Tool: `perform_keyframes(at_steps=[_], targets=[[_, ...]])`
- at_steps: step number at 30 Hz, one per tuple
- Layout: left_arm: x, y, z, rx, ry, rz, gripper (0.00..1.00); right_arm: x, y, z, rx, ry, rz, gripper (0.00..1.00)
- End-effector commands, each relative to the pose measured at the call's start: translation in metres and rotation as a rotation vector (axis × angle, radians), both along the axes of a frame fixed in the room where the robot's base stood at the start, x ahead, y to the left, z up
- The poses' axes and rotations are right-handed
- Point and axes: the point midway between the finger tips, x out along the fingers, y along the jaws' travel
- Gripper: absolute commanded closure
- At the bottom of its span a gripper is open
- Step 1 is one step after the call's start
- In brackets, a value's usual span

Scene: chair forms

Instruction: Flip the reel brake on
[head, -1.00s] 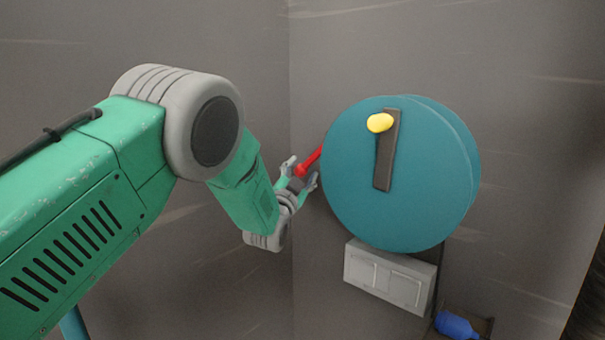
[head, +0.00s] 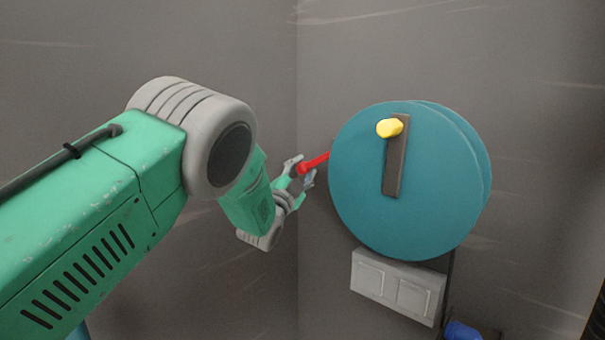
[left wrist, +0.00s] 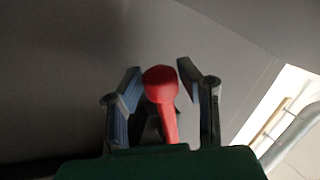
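The reel brake lever is a red bar with a round knob (head: 318,161); it sticks out from the left edge of the teal reel (head: 365,205) and slopes slightly down to its knob. It also shows in the left wrist view (left wrist: 161,85), standing between the two fingers. My left gripper (head: 301,170) is open around the knob end; in the left wrist view (left wrist: 159,75) gaps show on both sides of the knob. The lever's root is hidden behind the reel. My right gripper is in neither view.
The reel carries a dark crank (head: 396,165) with a yellow knob (head: 389,128). A grey box (head: 397,286) is below it, and a blue object (head: 462,331) sits at the bottom edge. Grey walls meet in a corner behind my left gripper.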

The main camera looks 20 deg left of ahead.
Motion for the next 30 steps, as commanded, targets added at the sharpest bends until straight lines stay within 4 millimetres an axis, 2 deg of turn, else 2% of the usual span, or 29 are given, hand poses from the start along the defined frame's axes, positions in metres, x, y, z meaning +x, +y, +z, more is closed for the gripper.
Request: perform_keyframes(at_steps=[10,14,17,24,30], targets=[[0.000,0.002,-0.001,-0.003,0.002,0.003,0.53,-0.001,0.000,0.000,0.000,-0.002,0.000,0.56],[-0.008,0.003,-0.005,-0.003,0.003,0.003,0.53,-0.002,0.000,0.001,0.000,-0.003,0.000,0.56],[-0.022,0.004,-0.011,-0.003,0.005,0.004,0.53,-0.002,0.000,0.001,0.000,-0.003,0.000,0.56],[-0.070,0.007,-0.032,-0.003,0.006,0.003,0.53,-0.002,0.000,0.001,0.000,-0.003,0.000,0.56],[-0.098,0.009,-0.044,-0.001,0.004,0.002,0.53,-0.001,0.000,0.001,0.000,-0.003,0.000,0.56]])
